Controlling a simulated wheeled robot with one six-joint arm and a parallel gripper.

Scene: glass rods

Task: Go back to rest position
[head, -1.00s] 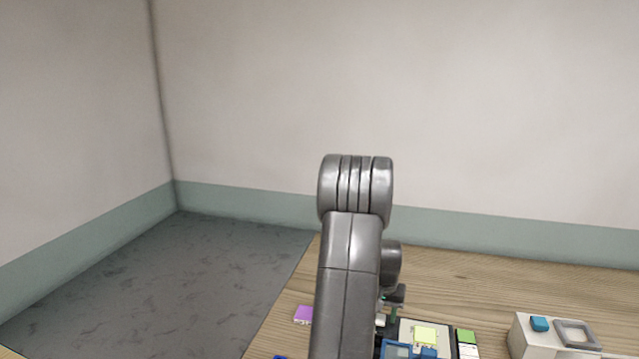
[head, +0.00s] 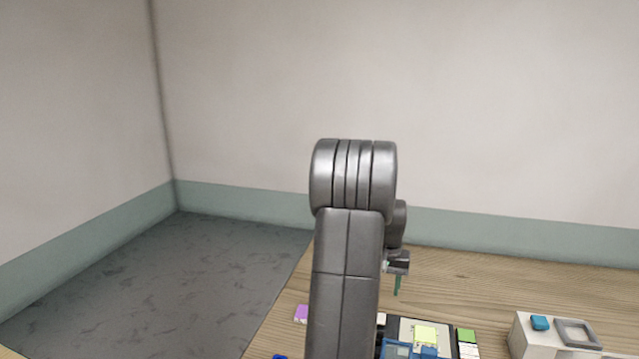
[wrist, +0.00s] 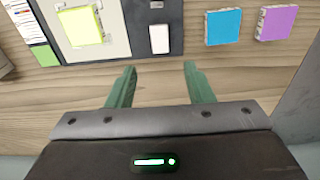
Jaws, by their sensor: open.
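My arm rises in the middle of the head view and hides part of the table. My gripper (wrist: 160,82) shows in the wrist view with its two green fingers apart and nothing between them. It is above the bare wooden table (wrist: 80,90). In the head view the gripper (head: 397,284) hangs to the right of my arm, above the table, partly hidden by it.
A board with a yellow block (wrist: 82,27) lies near the fingers, with a white piece (wrist: 159,39) on it. A blue block (wrist: 223,27) and a purple block (wrist: 277,23) lie to the right. A white box (head: 555,338) stands at the right of the table.

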